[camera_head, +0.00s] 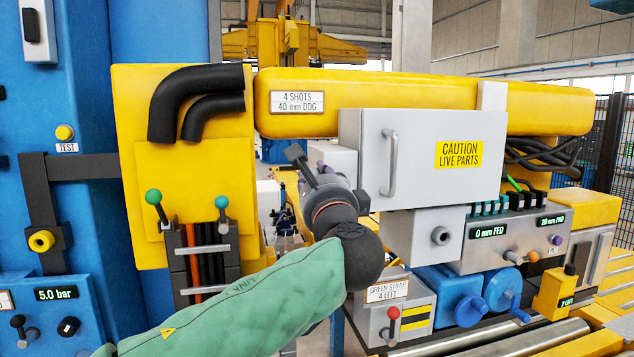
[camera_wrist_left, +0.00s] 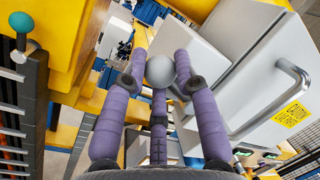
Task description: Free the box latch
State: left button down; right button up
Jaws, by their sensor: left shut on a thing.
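The grey box (camera_head: 420,140) has a metal handle (camera_head: 391,163) and a yellow "CAUTION LIVE PARTS" label (camera_head: 459,154). In the left wrist view its door (camera_wrist_left: 262,75) fills the right side. My left gripper (camera_head: 313,172) reaches up at the box's left side, and its dark wrist hides part of what lies behind. In the left wrist view the purple fingers of this gripper (camera_wrist_left: 160,66) are shut on a grey round knob (camera_wrist_left: 160,70), which looks like the box latch. I cannot tell how the latch is set. My right gripper is not in view.
A yellow panel (camera_head: 190,180) with black hoses and small levers stands left of my arm. A yellow beam (camera_head: 400,92) runs above the box. Below are a "GREEN STRAP 4 LEFT" unit (camera_head: 405,315), blue valves (camera_head: 470,310) and rollers (camera_head: 530,335).

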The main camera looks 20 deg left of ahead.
pick_arm(q)
jog(key=c, duration=0.9)
grip_release()
jog(key=shift+a, duration=0.1)
jog(key=shift+c, duration=0.2)
jog(key=v, duration=1.2)
